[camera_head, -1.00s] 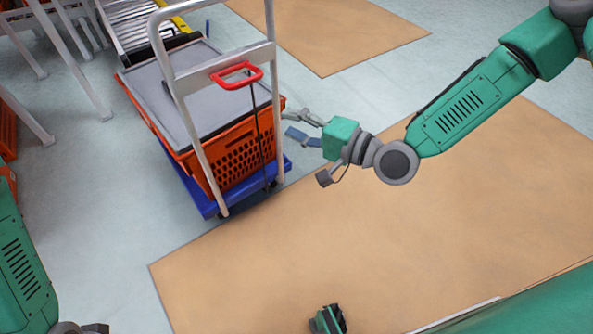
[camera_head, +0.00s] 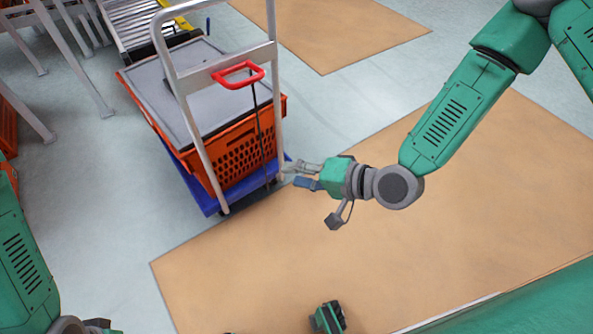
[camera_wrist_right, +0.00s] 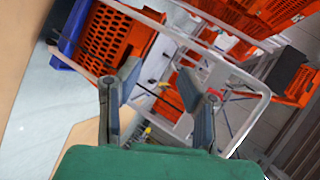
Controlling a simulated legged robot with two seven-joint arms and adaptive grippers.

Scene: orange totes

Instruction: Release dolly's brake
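The dolly has a blue base (camera_head: 207,201) and a silver upright handle frame (camera_head: 218,64). A red brake handle (camera_head: 238,74) sits on the frame's crossbar, with a dark cable running down from it. My right gripper (camera_head: 294,176) is open and empty, right of the dolly's lower right side and well below the red handle. In the right wrist view its two fingers (camera_wrist_right: 153,88) stand apart, with the dolly's frame (camera_wrist_right: 258,88) beyond them.
An orange tote (camera_head: 240,150) with a grey lid (camera_head: 203,62) rides on the dolly. A roller conveyor (camera_head: 135,25) stands behind it, and white rack legs (camera_head: 75,60) stand at left. The tan floor mat (camera_head: 400,260) right of the dolly is clear.

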